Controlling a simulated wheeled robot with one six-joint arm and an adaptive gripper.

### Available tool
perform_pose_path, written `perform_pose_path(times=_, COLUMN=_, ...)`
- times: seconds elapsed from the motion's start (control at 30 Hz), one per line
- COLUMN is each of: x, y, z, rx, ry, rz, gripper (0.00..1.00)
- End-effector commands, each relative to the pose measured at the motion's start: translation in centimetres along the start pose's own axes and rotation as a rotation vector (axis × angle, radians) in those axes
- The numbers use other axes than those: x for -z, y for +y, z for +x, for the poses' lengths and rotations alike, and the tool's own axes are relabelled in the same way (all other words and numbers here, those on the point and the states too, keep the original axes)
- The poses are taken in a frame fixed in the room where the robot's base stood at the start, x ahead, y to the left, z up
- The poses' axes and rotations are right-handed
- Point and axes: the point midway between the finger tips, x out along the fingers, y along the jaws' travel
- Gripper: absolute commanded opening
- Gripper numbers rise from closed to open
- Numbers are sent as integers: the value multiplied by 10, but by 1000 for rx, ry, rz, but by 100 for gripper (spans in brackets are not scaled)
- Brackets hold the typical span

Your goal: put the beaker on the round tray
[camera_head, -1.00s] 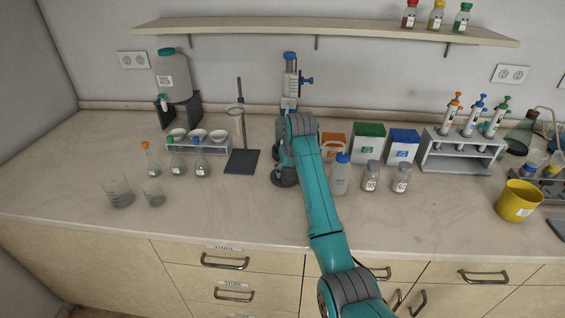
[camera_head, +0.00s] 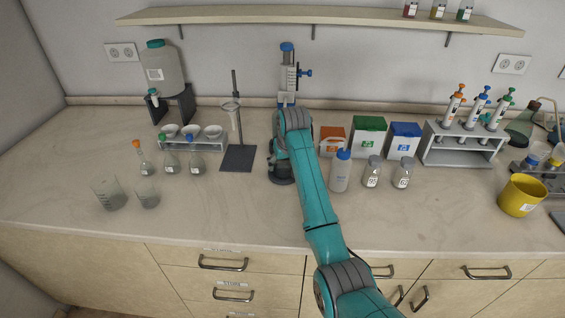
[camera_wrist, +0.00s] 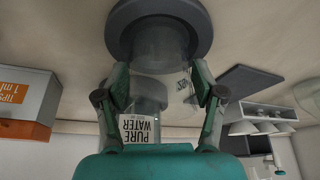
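In the wrist view, my gripper (camera_wrist: 161,78) has its fingers on both sides of a clear glass beaker (camera_wrist: 174,88) with dark markings and appears closed on it. This view is upside down, so the beaker's base is towards the top. The base overlaps the round dark grey tray (camera_wrist: 203,22); I cannot tell whether it touches or hovers just above.
A dark stand (camera_head: 238,158) is left of the tray, a wash bottle (camera_head: 340,172) right. Two beakers (camera_head: 108,195) stand far left. The front counter is mostly clear.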

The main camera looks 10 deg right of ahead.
Motion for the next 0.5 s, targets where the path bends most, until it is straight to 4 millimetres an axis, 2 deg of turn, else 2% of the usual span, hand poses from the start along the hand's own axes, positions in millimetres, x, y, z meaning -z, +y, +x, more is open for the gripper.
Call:
perform_pose_path(times=0.33, x=1, y=0, z=-1, rx=0, ry=1, rz=0, gripper=77)
perform_pose_path(times=0.5, x=2, y=0, z=-17, rx=0, ry=3, rz=0, gripper=77)
